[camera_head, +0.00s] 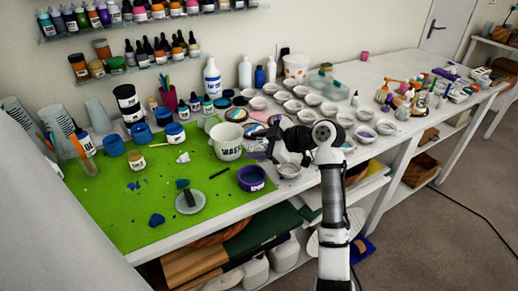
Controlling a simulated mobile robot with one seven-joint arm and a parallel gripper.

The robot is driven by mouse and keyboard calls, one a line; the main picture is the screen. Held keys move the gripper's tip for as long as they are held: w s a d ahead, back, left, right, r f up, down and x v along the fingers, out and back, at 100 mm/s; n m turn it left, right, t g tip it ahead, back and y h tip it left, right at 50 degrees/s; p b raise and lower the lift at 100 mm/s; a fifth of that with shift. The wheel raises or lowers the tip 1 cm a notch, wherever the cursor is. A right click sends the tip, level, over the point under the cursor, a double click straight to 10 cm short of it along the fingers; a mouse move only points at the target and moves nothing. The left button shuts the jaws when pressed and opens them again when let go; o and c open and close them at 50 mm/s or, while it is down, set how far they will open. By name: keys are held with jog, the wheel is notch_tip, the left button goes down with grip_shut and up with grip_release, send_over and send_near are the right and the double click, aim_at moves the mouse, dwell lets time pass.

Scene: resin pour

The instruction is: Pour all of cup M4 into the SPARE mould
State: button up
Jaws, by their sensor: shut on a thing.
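My gripper (263,151) is at the end of my arm, just right of the white bucket marked WASTE (229,148), above the right end of the green mat. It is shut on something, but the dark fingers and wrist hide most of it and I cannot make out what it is. I cannot pick out cup M4, as no such label is readable. Several small white round vessels (293,106) stand on the white table behind and right of my gripper. I cannot tell which, if any, is the SPARE mould.
A purple ring-shaped tape or tub (252,179) and a white bowl (289,170) are close below my gripper near the table's front edge. The green mat (115,213) holds blue pots, a grey disc (190,203) and blue scraps. Bottles and coloured discs stand behind.

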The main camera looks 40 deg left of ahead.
jog(key=n+t+b, duration=0.1)
jog(key=s+f+n+t+b, duration=0.1)
jog(key=b, duration=0.1)
jog(key=shift+d, duration=0.1)
jog(key=n+t+b, duration=0.1)
jog(key=b, duration=0.1)
jog(key=n+b, duration=0.1)
jog(key=b, duration=0.2)
jog(key=shift+s+f+t+y, duration=0.35)
jog(key=shift+f+t+y, duration=0.05)
jog(key=shift+w+r+p, duration=0.1)
jog(key=shift+r+p, duration=0.3)
jog(key=shift+s+d+f+n+t+y+b, duration=0.2)
jog(key=shift+f+n+t+b, duration=0.5)
jog(key=shift+b, duration=1.75)
jog(key=shift+s+a+f+n+t+y+b, duration=0.1)
jog(key=shift+s+f+n+t+y+b, duration=0.25)
jog(key=shift+n+b, duration=1.35)
jog(key=shift+s+d+f+n+t+y+b, duration=0.2)
jog(key=shift+f+t+b, duration=0.4)
jog(key=shift+b, duration=2.55)
jog(key=shift+s+a+n+t+y+b, duration=0.1)
jog(key=shift+s+n+t+y+b, duration=0.2)
jog(key=shift+b, duration=0.6)
jog(key=shift+a+n+t+y+b, duration=0.1)
jog(key=shift+n+b, duration=0.3)
jog(key=shift+b, duration=0.5)
